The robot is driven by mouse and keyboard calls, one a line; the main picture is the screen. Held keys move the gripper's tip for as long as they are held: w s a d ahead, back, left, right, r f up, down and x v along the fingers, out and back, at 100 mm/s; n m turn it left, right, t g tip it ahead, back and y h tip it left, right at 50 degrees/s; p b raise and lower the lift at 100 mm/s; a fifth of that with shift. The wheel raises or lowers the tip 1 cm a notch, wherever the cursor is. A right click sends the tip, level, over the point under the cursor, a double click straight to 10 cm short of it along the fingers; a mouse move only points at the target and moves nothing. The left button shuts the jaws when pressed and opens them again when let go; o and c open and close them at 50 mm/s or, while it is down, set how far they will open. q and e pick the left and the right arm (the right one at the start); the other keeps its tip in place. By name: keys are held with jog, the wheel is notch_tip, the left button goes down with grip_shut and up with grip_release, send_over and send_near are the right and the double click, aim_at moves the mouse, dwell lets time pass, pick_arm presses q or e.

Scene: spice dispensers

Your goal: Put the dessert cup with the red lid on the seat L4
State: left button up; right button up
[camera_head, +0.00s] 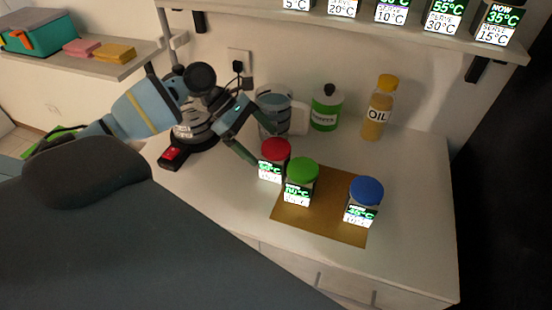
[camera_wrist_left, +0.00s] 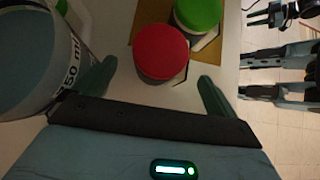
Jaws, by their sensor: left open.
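The dessert cup with the red lid (camera_head: 275,158) stands upright at the back left of the brown mat (camera_head: 322,226). In the left wrist view its red lid (camera_wrist_left: 161,52) shows from above, just beyond the fingertips and between their lines. My left gripper (camera_head: 257,146) is open, behind and left of this cup, with one dark green finger close to it. The left gripper also shows in the wrist view (camera_wrist_left: 154,84) with nothing between its fingers. Several lit temperature labels (camera_head: 443,17) line the shelf above; I cannot make out a seat marked L4.
A green-lidded cup (camera_head: 302,171) stands beside the red one, and a blue-lidded cup (camera_head: 365,192) at the mat's right. The right of the counter (camera_head: 420,210) is free.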

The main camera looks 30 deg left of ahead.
aim_at(276, 156)
pick_arm(q)
jog(key=shift+d+f, duration=0.1)
jog(key=shift+d, duration=0.05)
jog(key=x, duration=0.6)
jog(key=shift+c, duration=0.3)
jog(key=c, duration=1.3)
jog(key=shift+o, duration=0.2)
